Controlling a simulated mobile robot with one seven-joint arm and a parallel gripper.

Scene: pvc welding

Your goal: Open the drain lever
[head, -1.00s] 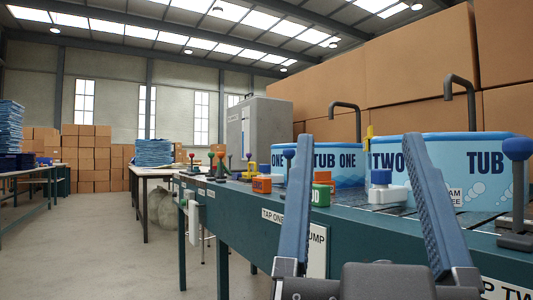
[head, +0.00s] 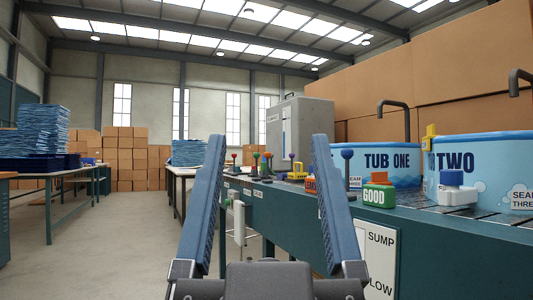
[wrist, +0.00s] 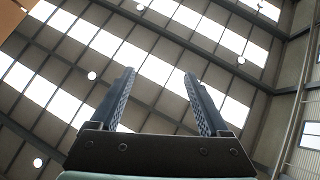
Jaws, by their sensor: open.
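Several ball-topped levers stand along the teal bench. The nearest has a blue knob (head: 347,155); farther ones include a red-knobbed lever (head: 234,156) and a purple-knobbed lever (head: 291,157). None has a readable drain label, so I cannot tell which is the drain lever. My gripper (head: 270,140) is open and empty, its two blue fingers raised in front of the bench, left of the blue knob and apart from it. In the wrist view my gripper (wrist: 158,73) shows only ceiling between its fingers.
Blue tubs marked TUB ONE (head: 393,165) and TWO (head: 470,160) stand on the teal bench (head: 450,228). A green GOOD block (head: 377,196) and a white-and-blue block (head: 452,190) sit near its front edge. A white handle-like part (head: 238,222) hangs at its side. Floor (head: 130,240) is clear at left.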

